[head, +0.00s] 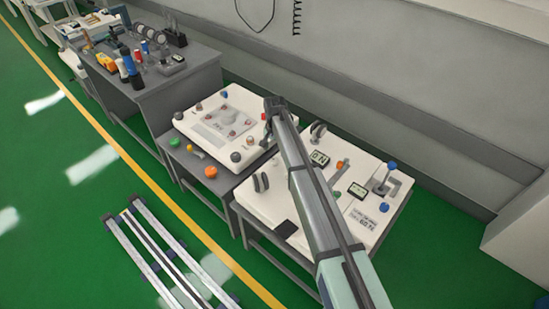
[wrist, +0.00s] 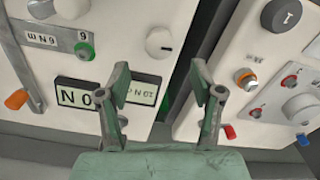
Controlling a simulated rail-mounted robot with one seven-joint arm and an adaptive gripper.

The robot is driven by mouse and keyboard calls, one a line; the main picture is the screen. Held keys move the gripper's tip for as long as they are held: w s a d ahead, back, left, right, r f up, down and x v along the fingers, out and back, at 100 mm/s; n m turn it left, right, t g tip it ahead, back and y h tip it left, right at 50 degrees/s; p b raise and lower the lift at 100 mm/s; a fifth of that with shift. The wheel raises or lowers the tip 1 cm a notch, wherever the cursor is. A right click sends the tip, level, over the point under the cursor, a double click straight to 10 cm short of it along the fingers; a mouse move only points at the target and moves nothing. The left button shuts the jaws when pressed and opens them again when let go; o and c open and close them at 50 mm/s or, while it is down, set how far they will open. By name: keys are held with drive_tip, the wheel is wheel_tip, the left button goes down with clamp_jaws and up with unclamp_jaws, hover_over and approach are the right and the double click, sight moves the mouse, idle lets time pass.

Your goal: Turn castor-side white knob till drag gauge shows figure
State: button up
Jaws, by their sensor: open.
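A round white knob (wrist: 160,42) with a short dark mark stands on the left white panel (wrist: 115,30), near its right edge. Another white knob (wrist: 298,107) is on the right panel, partly cut off. I cannot tell which one is castor-side. A black-framed gauge (wrist: 75,97) shows large upside-down characters including N and 0, partly hidden by my left finger. My gripper (wrist: 162,82) is open and empty, its fingers apart in front of the gap between the panels. In the head view my gripper (head: 273,104) is over the two panels' adjoining edges.
A green knob (wrist: 86,51) and orange knob (wrist: 16,99) sit on the left panel. A grey bench (head: 150,90) with tools stands further left; metal rails (head: 150,250) lie on the floor.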

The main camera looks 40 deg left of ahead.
sight(275, 160)
wheel_tip(275, 160, down, 7)
drive_tip(key=shift+r+p, duration=0.2)
drive_tip(key=shift+p, duration=0.3)
drive_tip(key=c, duration=1.1)
